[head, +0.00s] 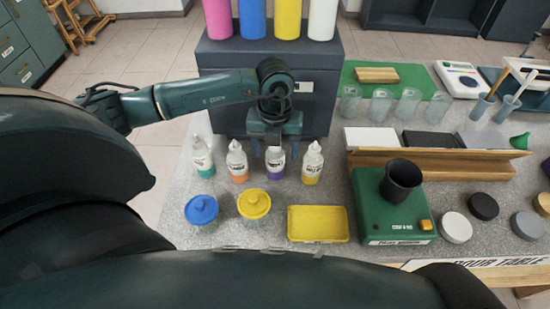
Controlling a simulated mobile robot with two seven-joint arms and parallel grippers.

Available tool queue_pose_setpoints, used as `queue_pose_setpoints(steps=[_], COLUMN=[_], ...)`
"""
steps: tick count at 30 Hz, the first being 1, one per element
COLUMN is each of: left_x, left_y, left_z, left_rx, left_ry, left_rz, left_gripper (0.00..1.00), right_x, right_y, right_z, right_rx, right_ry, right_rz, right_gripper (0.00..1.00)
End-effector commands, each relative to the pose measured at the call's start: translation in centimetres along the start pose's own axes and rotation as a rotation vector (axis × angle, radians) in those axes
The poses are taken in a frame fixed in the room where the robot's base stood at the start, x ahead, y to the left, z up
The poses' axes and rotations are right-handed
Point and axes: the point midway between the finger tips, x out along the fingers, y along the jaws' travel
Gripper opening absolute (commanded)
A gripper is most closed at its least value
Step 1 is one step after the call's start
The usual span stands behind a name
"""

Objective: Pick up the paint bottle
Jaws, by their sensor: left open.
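Small paint bottles stand upright in a row on the grey speckled table (170,215): a teal one (204,160), an orange one (238,163), a purple one (276,163) and a yellow one (312,165). Larger pink (217,15), blue (252,18), yellow (287,18) and white (322,18) bottles stand on a dark box behind them. My left gripper (275,147) is open and points down at the purple bottle, with its fingers around or just behind the bottle's top. I cannot tell whether they touch it. My right gripper is not in view.
The dark box (215,85) stands close behind my left gripper. In front of the bottles are a blue-lidded cup (201,210), a yellow-lidded cup (254,204) and a yellow tray (318,224). A green device (375,215) with a black cup (401,180) and a wooden rack (430,160) stand at right.

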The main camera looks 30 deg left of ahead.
Motion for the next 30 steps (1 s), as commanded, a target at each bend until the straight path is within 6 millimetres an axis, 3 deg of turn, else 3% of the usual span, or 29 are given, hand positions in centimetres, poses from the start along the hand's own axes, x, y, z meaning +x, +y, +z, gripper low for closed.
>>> queue_pose_setpoints(steps=[5,23,30], left_x=[0.0,-0.06,-0.22], left_y=[-0.02,-0.02,-0.03], left_z=[0.0,0.01,0.05], left_rx=[0.0,0.0,0.0], left_ry=[0.0,0.0,-0.002], left_rz=[0.0,0.0,-0.001], left_gripper=[0.66,0.17,0.16], right_x=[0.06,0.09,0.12], right_y=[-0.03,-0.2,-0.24], right_z=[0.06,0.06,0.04], right_rx=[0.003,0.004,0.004], right_ry=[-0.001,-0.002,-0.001], right_rz=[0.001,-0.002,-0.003], right_gripper=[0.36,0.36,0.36])
